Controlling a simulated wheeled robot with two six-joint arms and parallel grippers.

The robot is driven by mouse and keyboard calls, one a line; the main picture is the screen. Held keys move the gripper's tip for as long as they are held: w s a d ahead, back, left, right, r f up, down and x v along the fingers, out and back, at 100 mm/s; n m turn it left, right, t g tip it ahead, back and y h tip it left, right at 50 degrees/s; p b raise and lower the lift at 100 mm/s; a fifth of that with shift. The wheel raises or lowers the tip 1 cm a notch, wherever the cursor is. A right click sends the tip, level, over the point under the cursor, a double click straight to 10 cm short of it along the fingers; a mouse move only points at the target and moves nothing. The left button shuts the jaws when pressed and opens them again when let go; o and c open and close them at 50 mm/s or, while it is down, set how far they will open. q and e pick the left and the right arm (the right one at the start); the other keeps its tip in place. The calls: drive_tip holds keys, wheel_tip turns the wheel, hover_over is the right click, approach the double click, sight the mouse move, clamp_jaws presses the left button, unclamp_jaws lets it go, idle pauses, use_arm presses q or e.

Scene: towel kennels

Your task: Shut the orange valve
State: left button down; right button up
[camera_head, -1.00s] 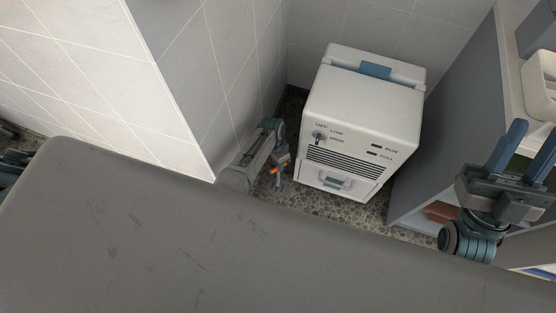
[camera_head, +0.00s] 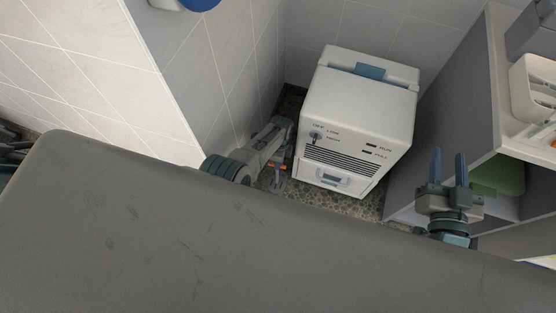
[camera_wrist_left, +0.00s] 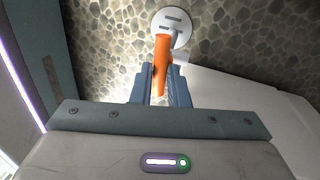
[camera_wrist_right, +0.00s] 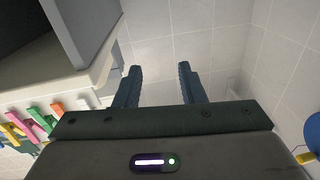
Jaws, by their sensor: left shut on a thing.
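The orange valve handle (camera_wrist_left: 161,60) stands out from a round grey fitting (camera_wrist_left: 172,28) in the left wrist view. My left gripper (camera_wrist_left: 164,78) is shut on the handle, with one finger on each side of it. In the head view a bit of the orange handle (camera_head: 283,167) shows low beside the white machine, and my left gripper (camera_head: 284,160) is there, mostly hidden by its own arm. My right gripper (camera_head: 448,165) is open and empty by the shelf at the right; its two fingers are apart in the right wrist view (camera_wrist_right: 156,82).
A white machine (camera_head: 362,105) with knob and vents stands right of the valve on pebbled floor (camera_head: 345,206). A tiled wall (camera_head: 222,65) is close on the left. A grey shelf unit (camera_head: 440,110) stands at right, with a white bin (camera_head: 535,90) on top.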

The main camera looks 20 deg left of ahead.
use_arm(q)
drive_tip(key=shift+d+m, duration=0.1)
drive_tip(key=shift+m, duration=0.6)
use_arm(e)
drive_tip(key=shift+s+f+g, duration=0.2)
drive_tip(key=shift+f+g, duration=0.3)
drive_tip(key=shift+f, duration=0.3)
use_arm(q)
drive_tip(key=c, duration=1.4)
unclamp_jaws()
